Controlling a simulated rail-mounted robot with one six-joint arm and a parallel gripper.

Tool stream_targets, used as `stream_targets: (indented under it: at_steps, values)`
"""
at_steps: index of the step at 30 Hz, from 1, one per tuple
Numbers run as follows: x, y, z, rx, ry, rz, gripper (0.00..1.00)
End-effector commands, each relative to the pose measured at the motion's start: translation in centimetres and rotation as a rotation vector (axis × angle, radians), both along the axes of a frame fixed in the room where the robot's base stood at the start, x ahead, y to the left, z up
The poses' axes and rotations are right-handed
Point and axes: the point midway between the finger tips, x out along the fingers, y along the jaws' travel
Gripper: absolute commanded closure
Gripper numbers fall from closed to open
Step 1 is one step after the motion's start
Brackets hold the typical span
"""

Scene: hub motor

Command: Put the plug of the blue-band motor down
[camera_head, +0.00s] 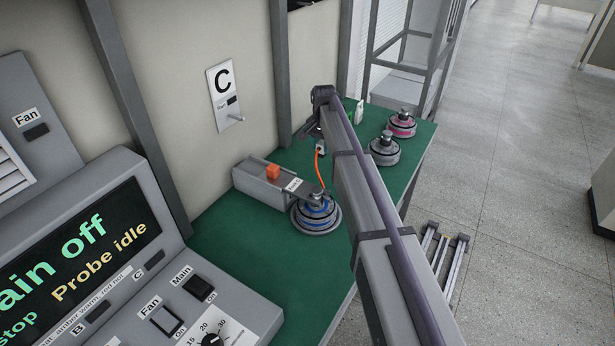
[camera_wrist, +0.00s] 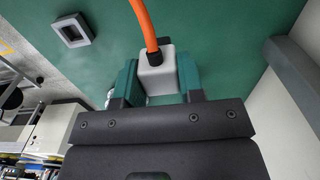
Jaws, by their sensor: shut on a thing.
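The blue-band motor (camera_head: 316,214) stands on the green bench, its orange cable (camera_head: 319,166) rising from it to a small pale grey plug (camera_head: 321,147). In the wrist view the plug (camera_wrist: 156,73) sits between the two teal finger pads of my gripper (camera_wrist: 158,82), which is shut on it. The orange cable (camera_wrist: 143,25) leaves the plug toward the top of that view. In the head view my gripper is small and partly hidden by my arm. I cannot tell how far the plug is above the bench.
A grey tray box (camera_head: 262,185) with an orange block (camera_head: 273,172) stands left of the motor. A grey motor (camera_head: 384,150) and a pink-band motor (camera_head: 403,124) stand at the right. A square grey-framed fitting (camera_wrist: 72,30) shows on the green surface. A wall panel marked C (camera_head: 224,95) is behind.

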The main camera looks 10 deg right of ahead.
Motion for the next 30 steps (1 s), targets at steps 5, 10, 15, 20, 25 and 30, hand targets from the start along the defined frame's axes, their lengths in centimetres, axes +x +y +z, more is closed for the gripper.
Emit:
stream_targets:
  at_steps: [5, 10, 15, 20, 25, 30]
  values:
    - [-0.1, 0.0, -2.5, 0.000, 0.000, -0.003, 0.97]
    - [-0.1, 0.0, -6.6, 0.000, 0.000, -0.002, 0.97]
    - [-0.1, 0.0, -6.6, 0.000, 0.000, -0.002, 0.97]
    - [-0.1, 0.0, -9.8, 0.000, 0.000, -0.002, 0.97]
    - [-0.1, 0.0, -10.1, 0.000, 0.000, -0.002, 0.97]
    - [-0.1, 0.0, -10.1, 0.000, 0.000, -0.002, 0.97]
